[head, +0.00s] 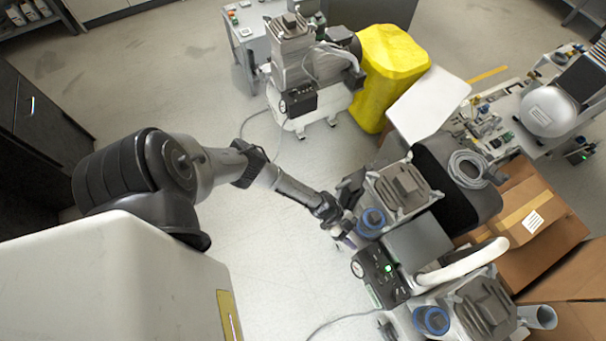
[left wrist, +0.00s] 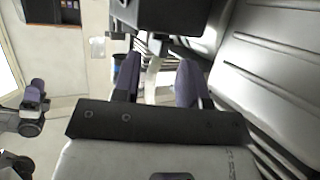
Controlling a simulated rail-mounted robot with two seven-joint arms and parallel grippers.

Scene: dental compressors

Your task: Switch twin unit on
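The twin unit shows at the lower right of the head view, with two finned grey motors and blue round filters. Its black control box (head: 378,276) carries a round gauge and a lit green light. My left gripper (head: 346,238) is just above and to the left of this box in the head view, by the upper motor's blue filter (head: 371,221). In the left wrist view its two purple fingers (left wrist: 158,82) stand apart with nothing clearly held between them. A dark box (left wrist: 170,15) lies just beyond the fingertips. The switch itself cannot be made out. My right gripper is not seen.
Another compressor (head: 297,75) stands at the back beside a yellow covered bin (head: 388,65). Cardboard boxes (head: 530,215) lie right of the twin unit. A bench with a silver tank (head: 548,112) is at far right. The floor left of the unit is clear apart from thin cables.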

